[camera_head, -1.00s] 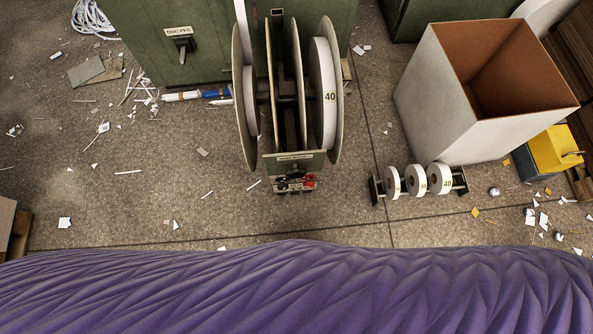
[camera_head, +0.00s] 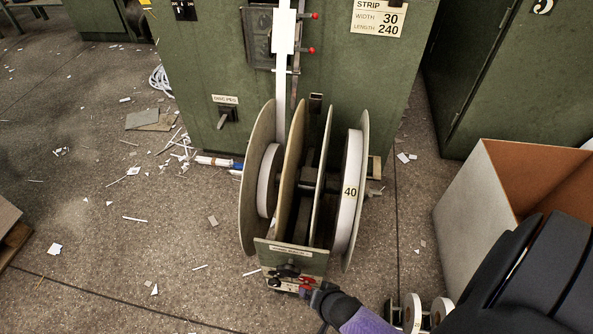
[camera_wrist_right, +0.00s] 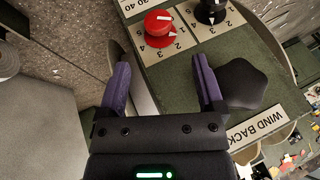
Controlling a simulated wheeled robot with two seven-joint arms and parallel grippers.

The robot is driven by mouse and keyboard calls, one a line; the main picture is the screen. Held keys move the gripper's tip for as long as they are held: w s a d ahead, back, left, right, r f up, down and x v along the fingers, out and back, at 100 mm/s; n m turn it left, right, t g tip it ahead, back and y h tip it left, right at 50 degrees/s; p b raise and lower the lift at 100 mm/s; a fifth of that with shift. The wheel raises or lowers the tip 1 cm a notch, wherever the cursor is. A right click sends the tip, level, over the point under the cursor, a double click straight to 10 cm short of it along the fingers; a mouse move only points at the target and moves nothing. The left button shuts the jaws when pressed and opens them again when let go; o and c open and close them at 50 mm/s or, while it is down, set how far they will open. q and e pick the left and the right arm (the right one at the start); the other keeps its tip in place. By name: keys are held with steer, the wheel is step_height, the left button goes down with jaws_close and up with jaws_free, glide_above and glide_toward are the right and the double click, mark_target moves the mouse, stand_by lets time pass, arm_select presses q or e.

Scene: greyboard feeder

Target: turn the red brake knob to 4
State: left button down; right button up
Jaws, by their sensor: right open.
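The red brake knob (camera_wrist_right: 158,24) is round with a white pointer mark, on a pale numbered dial plate at the top of the right wrist view. I cannot surely read the number its pointer faces. A black knob (camera_wrist_right: 210,10) sits beside it on its own numbered dial. In the head view the red knob (camera_head: 305,281) is small, on the front panel of the reel stand. My right gripper (camera_wrist_right: 160,76) is open and empty, its purple fingers short of the red knob and apart from it. It also shows in the head view (camera_head: 315,288). My left gripper is not in view.
The reel stand (camera_head: 290,256) holds big discs and a white roll marked 40 (camera_head: 350,191), just behind the knobs. A "WIND BACK" label (camera_wrist_right: 258,126) is on the panel. A green machine (camera_head: 330,85) stands behind. A large box (camera_head: 470,205) and small rolls (camera_head: 412,312) are at right.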

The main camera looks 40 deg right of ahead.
mark_target(306, 285)
steer(key=b+x, duration=0.3)
steer(key=x, duration=0.1)
steer(key=b+x, duration=0.4)
steer(key=x, duration=0.1)
steer(key=shift+s+f, duration=0.15)
steer(key=shift+f, duration=0.1)
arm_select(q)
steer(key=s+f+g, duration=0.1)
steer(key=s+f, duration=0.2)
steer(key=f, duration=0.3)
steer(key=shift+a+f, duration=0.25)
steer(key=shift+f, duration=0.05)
arm_select(e)
steer(key=shift+r, duration=0.1)
